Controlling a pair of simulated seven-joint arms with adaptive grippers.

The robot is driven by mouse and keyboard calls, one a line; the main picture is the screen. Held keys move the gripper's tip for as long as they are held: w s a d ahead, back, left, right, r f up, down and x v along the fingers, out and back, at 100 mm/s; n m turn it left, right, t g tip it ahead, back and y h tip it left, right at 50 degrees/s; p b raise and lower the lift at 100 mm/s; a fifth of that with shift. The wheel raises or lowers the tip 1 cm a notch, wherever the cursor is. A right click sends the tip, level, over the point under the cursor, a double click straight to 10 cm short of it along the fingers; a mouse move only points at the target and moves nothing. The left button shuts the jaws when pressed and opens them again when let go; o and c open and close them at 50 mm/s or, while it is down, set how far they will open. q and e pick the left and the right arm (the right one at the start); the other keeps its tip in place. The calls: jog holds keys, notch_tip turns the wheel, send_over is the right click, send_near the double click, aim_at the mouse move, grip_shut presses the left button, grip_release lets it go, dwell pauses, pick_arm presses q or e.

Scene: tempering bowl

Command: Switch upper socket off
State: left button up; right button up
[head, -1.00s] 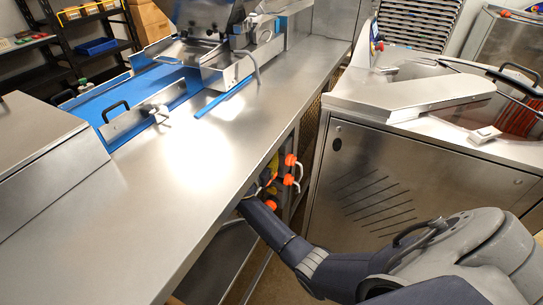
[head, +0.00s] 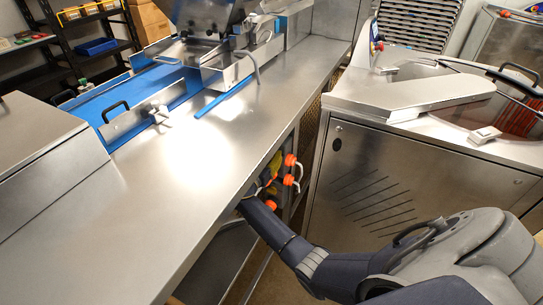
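Red-orange sockets or plugs sit on the side of the steel counter, below its top edge. The upper socket (head: 290,160) is the highest one, with a second orange one (head: 288,180) just under it and a lower one (head: 271,204) nearer my arm. Yellow parts show beside them. My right arm reaches in from the lower right to the counter's side. Its gripper end (head: 246,207) is at the counter edge, left of and below the upper socket; its fingers are hidden under the edge. My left gripper is not in view.
The steel counter (head: 130,235) fills the left, with a blue belt machine (head: 130,95) on it. A steel tempering machine (head: 400,180) stands right across a narrow gap. Shelves (head: 75,40) stand at the back left.

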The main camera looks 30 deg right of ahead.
jog(key=v, duration=1.2)
jog(key=shift+f, duration=0.1)
dwell(0.4)
jog(key=s+d+f+m+g+y, duration=0.1)
jog(key=s+d+f+m+y, duration=0.25)
jog(key=s, duration=0.65)
jog(key=s+f+m+g+y, duration=0.1)
jog(key=s+f+m+y, duration=0.1)
jog(key=s+f+m, duration=0.6)
jog(key=s+a+r+m+y, duration=0.2)
jog(key=s+r+m+y, duration=0.1)
jog(key=s, duration=0.5)
jog(key=s+a+r+m+y, duration=0.1)
jog(key=s+r+m+y, duration=0.1)
jog(key=s+r+m, duration=0.35)
jog(key=s+a+f+n+g+y, duration=0.1)
jog(key=s+a+f+g+y, duration=0.15)
jog(key=f, duration=1.45)
jog(key=s+a+f+g+y, duration=0.1)
jog(key=s+a+f, duration=0.25)
jog(key=f, duration=1.45)
jog(key=s+f+m+g+y, duration=0.1)
jog(key=s+f+m+g, duration=0.1)
jog(key=s+f, duration=1.6)
jog(key=shift+s+f+m, duration=0.3)
jog(key=shift+s+f, duration=0.1)
jog(key=shift+s, duration=0.7)
